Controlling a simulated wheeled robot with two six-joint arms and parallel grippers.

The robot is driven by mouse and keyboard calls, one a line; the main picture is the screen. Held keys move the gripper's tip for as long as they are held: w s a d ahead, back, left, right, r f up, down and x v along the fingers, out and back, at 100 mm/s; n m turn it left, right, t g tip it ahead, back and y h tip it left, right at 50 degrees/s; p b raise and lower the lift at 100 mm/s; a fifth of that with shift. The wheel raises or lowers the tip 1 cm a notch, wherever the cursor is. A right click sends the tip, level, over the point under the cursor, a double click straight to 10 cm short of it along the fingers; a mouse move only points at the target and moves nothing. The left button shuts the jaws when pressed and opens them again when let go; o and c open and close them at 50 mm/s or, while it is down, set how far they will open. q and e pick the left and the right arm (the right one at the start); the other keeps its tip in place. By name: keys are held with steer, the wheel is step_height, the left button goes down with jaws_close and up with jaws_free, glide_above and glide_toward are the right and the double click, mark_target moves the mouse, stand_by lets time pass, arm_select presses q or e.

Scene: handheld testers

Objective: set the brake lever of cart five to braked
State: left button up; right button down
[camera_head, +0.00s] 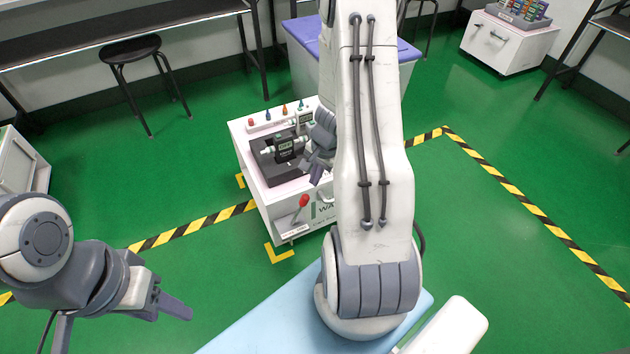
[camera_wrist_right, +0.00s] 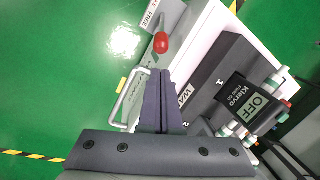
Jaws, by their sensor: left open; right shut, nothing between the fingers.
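The cart (camera_head: 275,215) is a white box at the middle of the head view, with a red-knobbed lever (camera_head: 303,202) on its front side. In the right wrist view the red knob (camera_wrist_right: 161,43) is beyond my fingertips, close to a label ending in "FREE" (camera_wrist_right: 151,15). The lever's exact setting and the cart's number cannot be read. My right gripper (camera_head: 316,168) is by the cart's front top edge, partly hidden by my arm. Its fingers (camera_wrist_right: 162,78) are shut and empty, apart from the knob. My left gripper (camera_head: 176,308) is open and empty, away from the cart at lower left.
A dark tray (camera_head: 268,172) on the cart bears handheld testers; one display (camera_wrist_right: 254,107) reads "OFF". A metal handle (camera_wrist_right: 128,100) is beside my right fingers. A purple-lidded bin (camera_head: 300,62) stands behind the cart. Green floor on both sides is clear.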

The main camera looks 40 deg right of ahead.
mark_target(299, 211)
step_height(299, 211, down, 7)
steer(key=w+b, duration=0.1)
steer(key=b, duration=0.3)
steer(key=shift+w+a, duration=0.15)
steer(key=shift+a, duration=0.15)
steer(key=shift+r, duration=0.1)
